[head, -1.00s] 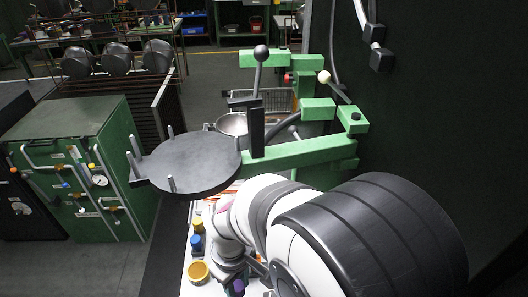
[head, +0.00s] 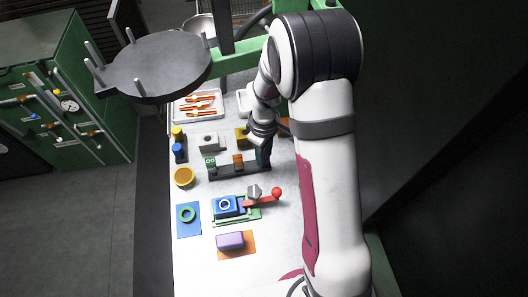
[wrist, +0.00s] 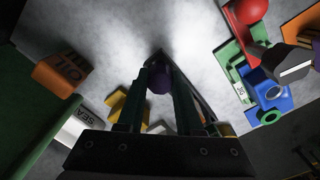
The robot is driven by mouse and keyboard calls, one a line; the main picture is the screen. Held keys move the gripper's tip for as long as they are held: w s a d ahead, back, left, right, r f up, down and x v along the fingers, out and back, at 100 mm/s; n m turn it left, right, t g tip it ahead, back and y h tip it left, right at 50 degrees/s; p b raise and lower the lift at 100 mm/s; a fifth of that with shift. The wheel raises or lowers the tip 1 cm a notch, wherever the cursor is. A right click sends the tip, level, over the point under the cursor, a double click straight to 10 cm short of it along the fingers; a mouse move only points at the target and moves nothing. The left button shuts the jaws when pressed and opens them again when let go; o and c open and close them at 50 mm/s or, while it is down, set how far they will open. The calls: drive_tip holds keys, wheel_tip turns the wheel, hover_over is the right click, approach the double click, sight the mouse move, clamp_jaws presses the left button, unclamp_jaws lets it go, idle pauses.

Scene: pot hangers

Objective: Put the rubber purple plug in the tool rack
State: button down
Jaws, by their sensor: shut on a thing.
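My gripper (wrist: 160,75) is shut on a round purple plug (wrist: 160,80) in the wrist view. The plug sits between the fingertips over pale table surface. In the head view my gripper (head: 263,158) points down beside the right end of a dark rack (head: 225,174) with green and orange pieces; the plug is hidden there. I cannot tell for sure which thing is the tool rack. An orange block (wrist: 62,73) with partly readable lettering ending in "OL" lies left of the gripper in the wrist view.
A white tray (head: 178,119) holds orange-handled tools. A yellow block (head: 242,138) stands near the gripper. A fixture with a blue block (head: 225,206) and red ball (head: 277,193) is nearer. A purple block (head: 230,240) lies on an orange mat. A round dark plate (head: 155,65) overhangs the left.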

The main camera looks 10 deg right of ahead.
sight(265, 157)
drive_tip(key=shift+f, duration=0.1)
drive_tip(key=c, duration=0.6)
unclamp_jaws()
drive_tip(key=shift+o, duration=0.2)
wheel_tip(265, 157, up, 13)
drive_tip(key=s+a+r+m+y, duration=0.1)
drive_tip(key=s+r+m, duration=0.1)
drive_tip(key=s+m, duration=0.5)
drive_tip(key=s+a+r+m, duration=0.1)
drive_tip(key=s+r+m, duration=0.2)
drive_tip(key=s, duration=1.4)
drive_tip(key=m, duration=0.4)
drive_tip(key=shift+s+m+y, duration=0.3)
drive_tip(key=shift+s+y, duration=0.05)
drive_tip(key=shift+y, duration=0.05)
drive_tip(key=shift+r, duration=0.1)
